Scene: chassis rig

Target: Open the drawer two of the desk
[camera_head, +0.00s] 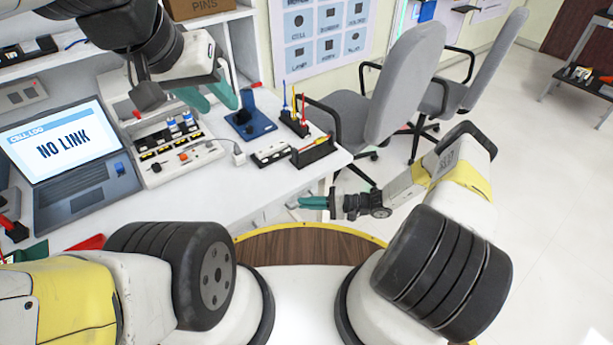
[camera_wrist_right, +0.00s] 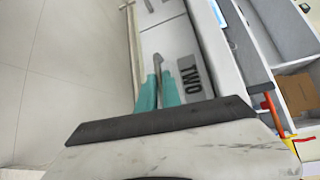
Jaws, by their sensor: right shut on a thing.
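The desk (camera_head: 225,185) is white, with its front edge running toward my right gripper. Drawer two (camera_wrist_right: 178,45) shows in the right wrist view as a white front with a grey "TWO" label (camera_wrist_right: 190,75). Its grey handle (camera_wrist_right: 157,63) lies between the green fingertips of my right gripper (camera_wrist_right: 158,86), which is shut on it. In the head view this gripper (camera_head: 316,202) is beside the desk's front right corner, and the drawer front is mostly hidden. I cannot tell how far the drawer stands out. My left gripper (camera_head: 208,95) is raised over the desk, with its green fingers apart and nothing between them.
A laptop (camera_head: 75,155), a switch panel (camera_head: 165,140), a blue holder (camera_head: 250,118) and a dark pen tray (camera_head: 312,150) stand on the desk. Grey chairs (camera_head: 405,80) stand to the right. The floor (camera_head: 540,200) at the far right is clear.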

